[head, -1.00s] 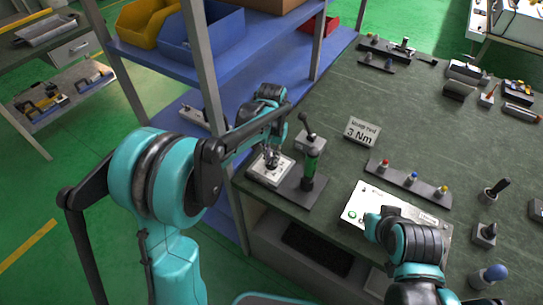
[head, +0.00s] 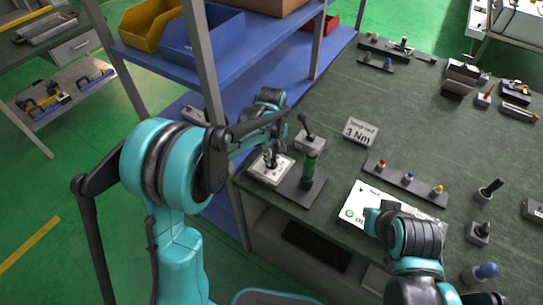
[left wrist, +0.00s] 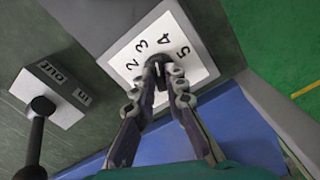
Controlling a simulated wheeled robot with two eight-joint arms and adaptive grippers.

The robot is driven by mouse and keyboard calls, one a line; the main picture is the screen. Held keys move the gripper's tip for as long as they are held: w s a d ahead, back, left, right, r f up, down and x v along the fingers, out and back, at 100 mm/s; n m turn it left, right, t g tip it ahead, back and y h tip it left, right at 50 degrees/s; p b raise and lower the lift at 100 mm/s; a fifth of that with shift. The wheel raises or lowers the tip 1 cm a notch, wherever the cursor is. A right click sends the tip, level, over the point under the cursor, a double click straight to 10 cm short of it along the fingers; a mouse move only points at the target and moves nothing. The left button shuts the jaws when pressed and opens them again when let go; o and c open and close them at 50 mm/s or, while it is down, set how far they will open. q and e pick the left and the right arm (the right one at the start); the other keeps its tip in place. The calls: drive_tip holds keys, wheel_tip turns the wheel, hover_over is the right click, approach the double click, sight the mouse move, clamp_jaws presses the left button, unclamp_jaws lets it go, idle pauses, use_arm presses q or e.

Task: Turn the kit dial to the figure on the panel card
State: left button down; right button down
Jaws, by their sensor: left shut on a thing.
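The dial (left wrist: 158,70) is a dark knob on a white plate with figures 2, 3, 4 and 5 (left wrist: 135,50) around it. My left gripper (left wrist: 160,80) is shut on the dial, one finger on each side. In the head view my left gripper (head: 270,156) is over the white dial plate (head: 259,170) at the table's near left corner. I cannot tell for sure which figure the dial points to.
A lever box (head: 309,141), marked OUT and IN in the left wrist view (left wrist: 52,92), is close by. A strip with coloured knobs (head: 409,184) lies farther right.

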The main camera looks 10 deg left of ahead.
use_arm(q)
drive_tip(key=n, duration=0.4)
drive_tip(key=shift+n+p, duration=0.3)
idle(0.3)
drive_tip(key=c, duration=1.6)
unclamp_jaws()
drive_tip(key=shift+o, duration=0.2)
drive_tip(key=shift+r, duration=0.1)
wheel_tip(320, 180, up, 12)
